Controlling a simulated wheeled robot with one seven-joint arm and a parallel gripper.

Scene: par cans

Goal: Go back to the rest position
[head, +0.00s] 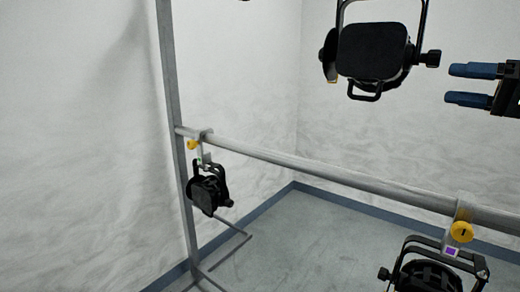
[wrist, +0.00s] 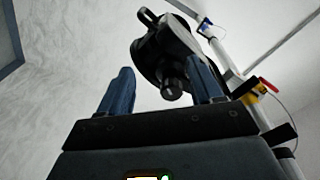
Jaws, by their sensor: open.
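My gripper (head: 468,85) shows at the right edge of the head view, with two blue fingers apart and nothing between them. It is to the right of a black par can (head: 372,52) hanging at the top, with clear space between the fingertips and the can's side knob. In the wrist view my gripper (wrist: 158,90) is open, and a black par can (wrist: 168,50) with a round knob shows beyond and between the fingers. Whether the fingers touch it cannot be told there, but the head view shows a gap.
A grey horizontal pipe (head: 330,176) crosses below, fixed to an upright post (head: 172,100). A small par can (head: 208,190) hangs at its left and another par can (head: 432,275) at lower right, each near a yellow clamp knob. Pale walls and grey floor (head: 300,240) lie behind.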

